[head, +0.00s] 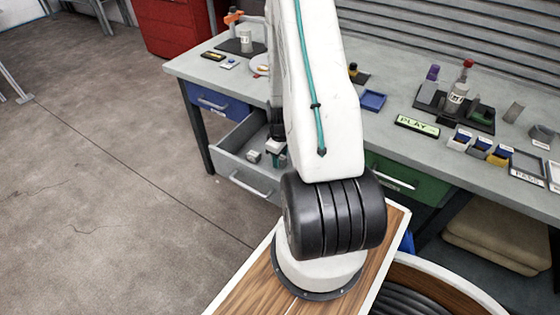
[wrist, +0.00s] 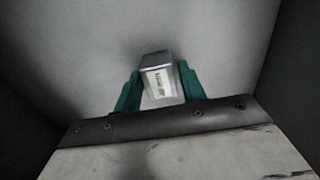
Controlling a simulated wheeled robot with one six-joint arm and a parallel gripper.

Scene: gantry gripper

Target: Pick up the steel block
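In the wrist view a grey metal-looking block (wrist: 160,83) with a pale label stands between the two green fingers of my gripper (wrist: 160,75). The label is too blurred to read. The fingers are close to both sides of the block; I cannot tell whether they touch it. In the head view my gripper (head: 277,149) is down in an open grey drawer (head: 232,160) under the workbench, partly hidden by my arm. A small grey block (head: 254,156) lies in the drawer just left of my gripper.
The drawer's walls stand close around my gripper. A shut blue drawer (head: 218,103) is above left and a green drawer (head: 398,177) to the right. The workbench (head: 400,150) carries a blue tray (head: 373,100), a PLAY sign (head: 417,126) and several small items. Floor at left is clear.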

